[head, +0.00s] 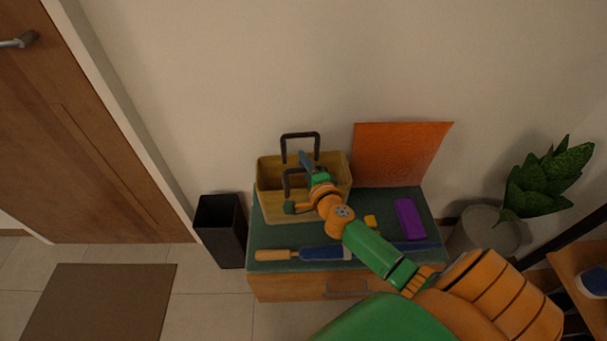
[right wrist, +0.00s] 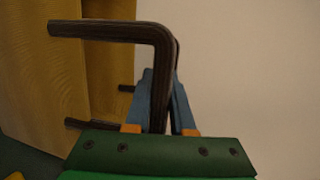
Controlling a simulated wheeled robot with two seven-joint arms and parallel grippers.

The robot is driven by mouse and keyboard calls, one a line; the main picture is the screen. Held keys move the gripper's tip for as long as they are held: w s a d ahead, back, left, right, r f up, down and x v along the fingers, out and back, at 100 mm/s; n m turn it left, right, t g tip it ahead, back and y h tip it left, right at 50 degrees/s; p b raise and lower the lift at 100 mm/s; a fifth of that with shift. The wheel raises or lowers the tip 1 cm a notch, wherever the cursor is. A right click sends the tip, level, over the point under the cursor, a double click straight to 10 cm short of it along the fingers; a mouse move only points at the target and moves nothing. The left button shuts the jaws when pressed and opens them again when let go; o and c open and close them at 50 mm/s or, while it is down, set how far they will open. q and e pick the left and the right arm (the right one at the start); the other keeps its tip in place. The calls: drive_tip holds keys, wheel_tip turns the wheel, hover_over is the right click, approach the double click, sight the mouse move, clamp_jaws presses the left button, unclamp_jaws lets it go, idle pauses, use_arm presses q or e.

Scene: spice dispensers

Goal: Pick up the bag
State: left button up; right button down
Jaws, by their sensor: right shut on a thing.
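The bag (head: 269,206) is tan-yellow with two dark, squared handles. It stands upright at the back left of the cabinet top, open side up; I cannot tell whether its base touches the surface. My right gripper (head: 306,160) reaches over the bag from the right. In the right wrist view, the blue fingers of my right gripper (right wrist: 161,105) are shut on a dark handle (right wrist: 158,50), with the bag's wall (right wrist: 40,70) to the left. My arm hides part of the bag in the head view. My left gripper is not in view.
The cabinet's green top (head: 375,205) also bears a blue-bladed tool with a wooden handle (head: 276,255), a purple block (head: 409,219) and a small yellow block (head: 370,221). An orange panel (head: 400,155) leans on the wall behind. A black bin (head: 220,230) stands left, a potted plant (head: 548,178) right.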

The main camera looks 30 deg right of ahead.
drive_tip(key=s+a+r+p, duration=0.8)
drive_tip(key=s+r, duration=0.3)
drive_tip(key=r, duration=0.2)
drive_tip(key=shift+a+p, duration=0.25)
drive_tip(key=shift+p, duration=0.3)
idle(0.6)
